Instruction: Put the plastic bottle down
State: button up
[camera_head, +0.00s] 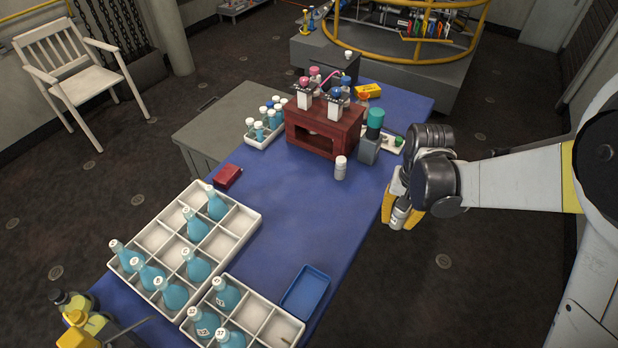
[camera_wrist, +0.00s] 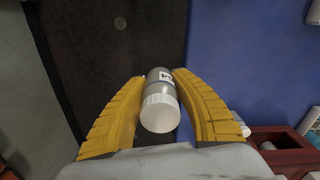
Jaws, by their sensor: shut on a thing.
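My gripper (camera_head: 398,208) has yellow fingers and is shut on a small plastic bottle (camera_head: 400,214). The bottle is grey with a white cap and a printed label. In the wrist view the bottle (camera_wrist: 161,103) sits between the two yellow fingers of my gripper (camera_wrist: 160,95), cap toward the camera. In the head view the gripper is at the right edge of the blue table (camera_head: 285,210). In the wrist view the bottle appears over the border between dark floor and blue tabletop. Its height above the table cannot be told.
A similar white bottle (camera_head: 341,168) stands before a dark red wooden stand (camera_head: 325,132). A large white divided tray (camera_head: 245,222) and a smaller one (camera_head: 262,318) hold several teal flasks. A blue tray (camera_head: 306,291) lies near the front. A red box (camera_head: 227,176) sits left. The table's middle is clear.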

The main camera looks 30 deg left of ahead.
jog(key=s+a+f, duration=0.3)
jog(key=a+f, duration=0.2)
jog(key=a, duration=0.4)
jog(key=b, duration=0.4)
send_over(347, 218)
jog(key=shift+n, duration=0.3)
notch_tip(347, 218, down, 6)
jog(key=shift+f, duration=0.15)
notch_tip(347, 218, down, 4)
jog(key=shift+w+f+b, duration=0.1)
jog(key=shift+b, duration=1)
jog(key=o, duration=0.4)
jog(key=shift+f, duration=0.1)
jog(key=o, duration=0.4)
